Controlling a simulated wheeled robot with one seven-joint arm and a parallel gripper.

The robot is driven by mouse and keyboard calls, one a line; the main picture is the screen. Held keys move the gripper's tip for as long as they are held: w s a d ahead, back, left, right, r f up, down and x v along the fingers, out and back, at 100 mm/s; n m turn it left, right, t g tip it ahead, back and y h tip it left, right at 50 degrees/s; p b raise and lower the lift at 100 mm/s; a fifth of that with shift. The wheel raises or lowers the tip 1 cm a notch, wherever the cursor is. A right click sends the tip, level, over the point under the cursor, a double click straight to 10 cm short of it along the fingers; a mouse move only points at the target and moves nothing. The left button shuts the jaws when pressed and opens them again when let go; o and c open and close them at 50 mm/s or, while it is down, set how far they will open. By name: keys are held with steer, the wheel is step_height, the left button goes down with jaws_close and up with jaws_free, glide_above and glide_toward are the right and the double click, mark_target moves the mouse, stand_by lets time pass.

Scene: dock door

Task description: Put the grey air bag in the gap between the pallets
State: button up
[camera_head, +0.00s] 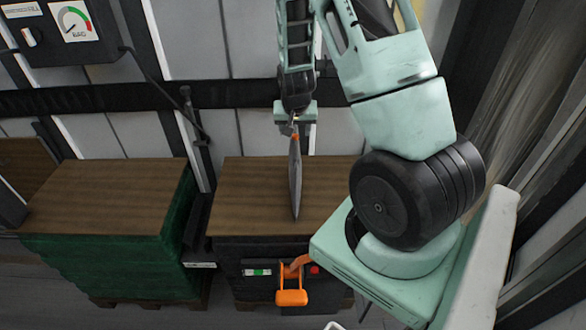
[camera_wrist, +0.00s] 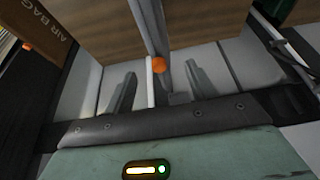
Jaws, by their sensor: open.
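The grey air bag (camera_head: 295,180) is upright and seen nearly edge-on over the right pallet's brown top (camera_head: 250,190). I cannot tell whether its lower end touches that top. My gripper (camera_head: 296,119) is just above the bag's upper end. In the wrist view my gripper (camera_wrist: 160,78) is open. The bag's grey edge (camera_wrist: 155,25) and orange fitting (camera_wrist: 158,65) show between its fingers, with room on both sides. The left pallet (camera_head: 100,200) has a brown top and green sides. The gap (camera_head: 199,225) between the pallets is narrow and dark; its depth is hidden.
An orange-handled device (camera_head: 291,290) is at the right pallet's front. A gauge box (camera_head: 65,30) is at upper left, and a dark hose (camera_head: 187,110) hangs behind the gap. A dark rail (camera_head: 225,96) crosses the back wall. The left pallet's top is clear.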

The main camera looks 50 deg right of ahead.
mark_target(295, 138)
steer(key=shift+p+x, duration=0.5)
steer(key=shift+x, duration=0.95)
steer(key=shift+p+x, duration=1.05)
steer(key=shift+x, duration=1.3)
jaws_close()
